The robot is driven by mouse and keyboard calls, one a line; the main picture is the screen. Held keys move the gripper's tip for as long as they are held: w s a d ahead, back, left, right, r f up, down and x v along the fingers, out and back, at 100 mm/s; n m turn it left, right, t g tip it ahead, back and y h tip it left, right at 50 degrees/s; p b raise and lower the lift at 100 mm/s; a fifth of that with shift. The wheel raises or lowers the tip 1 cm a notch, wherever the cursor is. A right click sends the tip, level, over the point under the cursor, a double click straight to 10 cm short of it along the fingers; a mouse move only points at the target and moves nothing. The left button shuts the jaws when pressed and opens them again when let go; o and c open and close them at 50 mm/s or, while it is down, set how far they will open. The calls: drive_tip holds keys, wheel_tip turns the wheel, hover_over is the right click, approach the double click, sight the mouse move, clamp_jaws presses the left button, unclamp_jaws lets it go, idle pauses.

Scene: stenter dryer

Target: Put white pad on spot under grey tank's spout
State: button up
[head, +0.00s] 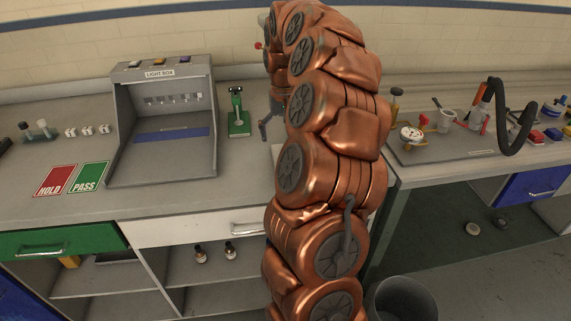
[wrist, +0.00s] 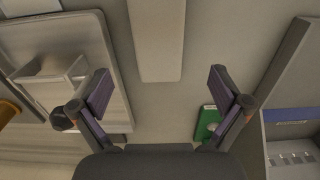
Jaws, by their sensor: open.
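My gripper (wrist: 160,92) is open and empty in the wrist view, its two dark fingers spread wide above the grey counter. A pale, long, flat piece (wrist: 156,38) lies between and beyond the fingertips, cut off by the top edge. It may be the white pad, but I cannot tell for sure. In the head view my copper arm hides most of that area; only a small pale edge shows beside it. I cannot make out the grey tank, its spout or the spot under it. A grey tray-like unit with a box-shaped part (wrist: 62,75) is at the left of the wrist view.
A green press (head: 238,115) stands left of my arm; its green base also shows in the wrist view (wrist: 207,122). Left of it are the light box (head: 160,120) and HOLD (head: 55,181) and PASS (head: 88,178) cards. A bench with a black hose (head: 515,140) is at right.

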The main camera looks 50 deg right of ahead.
drive_tip(key=shift+s+a+f+p, duration=0.15)
drive_tip(key=shift+f+p, duration=0.35)
drive_tip(key=shift+f, duration=1.25)
drive_tip(key=shift+s+f+p, duration=0.1)
drive_tip(key=shift+f+p, duration=0.35)
drive_tip(key=shift+f, duration=1.25)
drive_tip(key=shift+c, duration=0.4)
drive_tip(key=c, duration=1)
drive_tip(key=shift+r, duration=0.1)
